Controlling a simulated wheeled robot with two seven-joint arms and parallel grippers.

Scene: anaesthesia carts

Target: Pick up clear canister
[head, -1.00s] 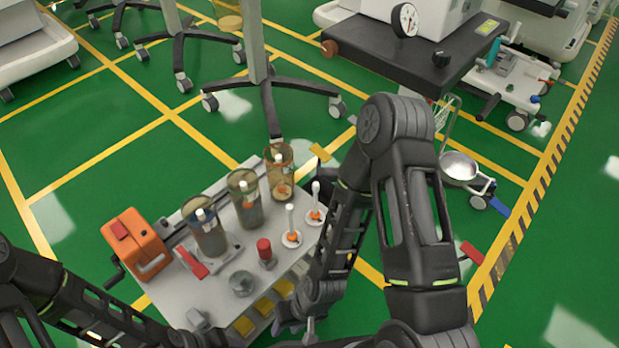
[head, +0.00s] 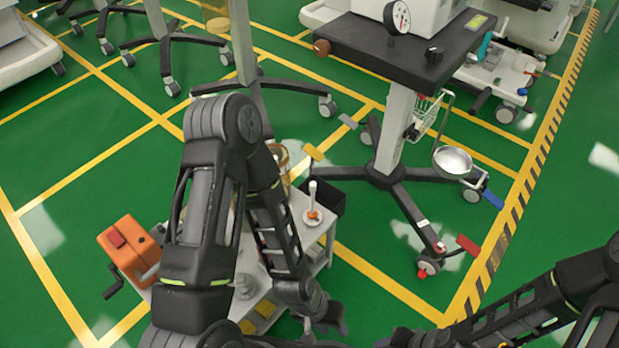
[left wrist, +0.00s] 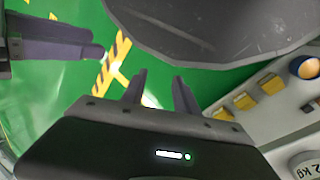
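One amber-tinted clear canister (head: 281,158) stands on the small grey cart (head: 318,238); my left arm hides much of it. Any canisters further left on the cart are covered by that arm. My left gripper (head: 328,316) is low at the cart's right front, apart from the canister. In the left wrist view its two fingers (left wrist: 160,90) are spread, with only floor between them. No canister is clear in that view. My right arm comes in at the lower right; its gripper (head: 402,339) is at the bottom edge, too cut off to read.
An orange box with a crank (head: 132,248) is at the cart's left. A white-and-orange stick (head: 313,205) stands near its right edge. A wheeled stand with a metal bowl (head: 453,161) is to the right.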

